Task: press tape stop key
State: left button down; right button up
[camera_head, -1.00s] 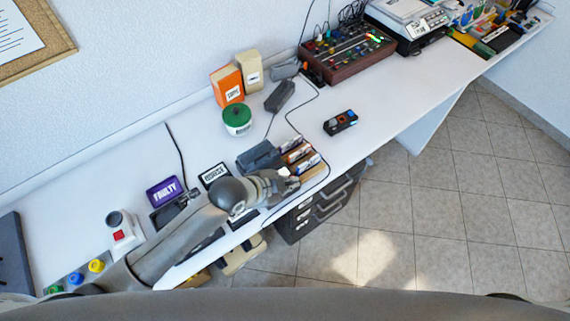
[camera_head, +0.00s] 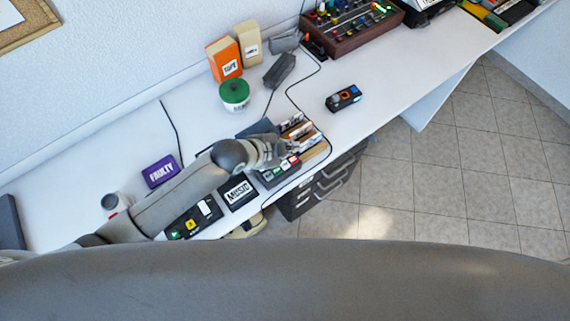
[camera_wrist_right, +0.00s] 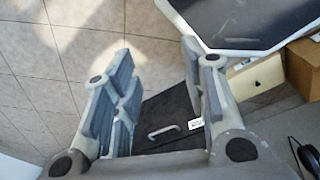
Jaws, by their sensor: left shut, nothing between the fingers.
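A dark tape player (camera_head: 266,178) stands near the front edge of the table, with a row of small keys (camera_head: 283,169) along its front, among them green, white and red ones. Which key is the stop key is too small to read. My left gripper (camera_head: 286,152) is shut and empty, just behind and above the keys; it hides part of the player. Contact with a key cannot be made out. My right gripper (camera_wrist_right: 160,92) shows in the right wrist view, open and empty, its fingers wide apart over the floor.
Cassettes in a wooden rack (camera_head: 312,150) stand right beside my left gripper. A MUSIC box (camera_head: 237,192) and a black device with coloured keys (camera_head: 192,218) lie to the left. A green-lidded jar (camera_head: 234,95) stands behind. A drawer unit (camera_head: 325,187) is below the table.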

pick_arm(q)
jog(key=b, duration=0.6)
send_over(287, 167)
notch_tip(287, 167, down, 7)
jog(key=shift+r, duration=0.1)
jog(key=shift+f, duration=0.3)
jog(key=shift+w, duration=0.1)
jog(key=shift+f, duration=0.1)
dwell(0.5)
jog(key=shift+f, duration=0.35)
jog(key=shift+f+b, duration=0.35)
jog(key=shift+f, duration=0.05)
dwell(0.6)
jog(key=shift+r, duration=0.15)
jog(key=shift+r+p, duration=0.7)
jog(key=shift+p, duration=0.25)
